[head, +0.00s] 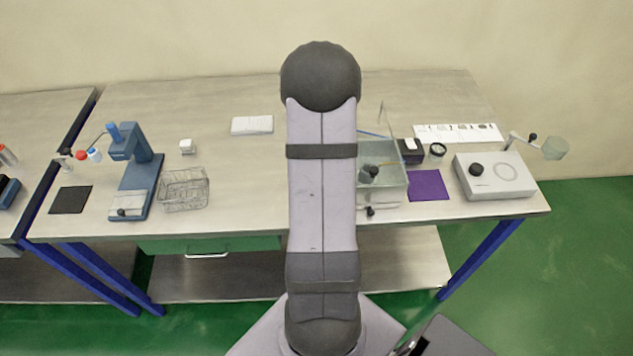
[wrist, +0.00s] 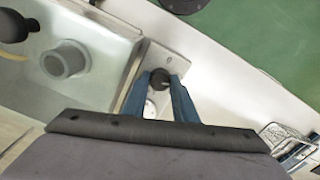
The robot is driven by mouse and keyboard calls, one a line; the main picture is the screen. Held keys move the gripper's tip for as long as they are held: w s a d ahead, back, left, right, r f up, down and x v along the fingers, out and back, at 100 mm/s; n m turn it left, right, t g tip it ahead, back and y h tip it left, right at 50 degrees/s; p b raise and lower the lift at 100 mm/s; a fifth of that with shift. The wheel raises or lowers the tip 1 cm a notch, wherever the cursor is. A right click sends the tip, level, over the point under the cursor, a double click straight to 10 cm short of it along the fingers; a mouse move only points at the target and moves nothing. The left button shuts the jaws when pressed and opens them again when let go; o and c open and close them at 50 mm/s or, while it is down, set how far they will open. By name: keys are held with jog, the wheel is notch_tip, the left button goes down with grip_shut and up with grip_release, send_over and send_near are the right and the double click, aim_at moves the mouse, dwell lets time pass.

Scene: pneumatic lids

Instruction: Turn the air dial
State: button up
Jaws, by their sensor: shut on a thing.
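The air dial (wrist: 160,77) is a small dark round knob on a narrow pale panel, seen in the wrist view. My gripper (wrist: 157,80) has its two blue fingers on either side of the dial, shut on it. A small round white gauge-like face (wrist: 150,108) shows between the fingers, nearer the palm. The dial's angle cannot be read.
A clear-walled tank (head: 386,194) stands just behind the panel, with a grey cylinder (wrist: 66,60) inside. A purple mat (head: 429,185) and a white device (head: 496,190) lie to the right. A wire basket (head: 184,202) stands left of my arm. The bench's front edge is close.

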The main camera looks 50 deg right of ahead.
jog(key=n, duration=0.7)
jog(key=shift+w+r, duration=0.1)
jog(key=n, duration=0.7)
jog(key=shift+d, duration=0.1)
dwell(0.3)
jog(key=o, duration=1)
jog(key=shift+o, duration=0.2)
jog(key=shift+r+b, duration=1)
jog(key=shift+r, duration=2.65)
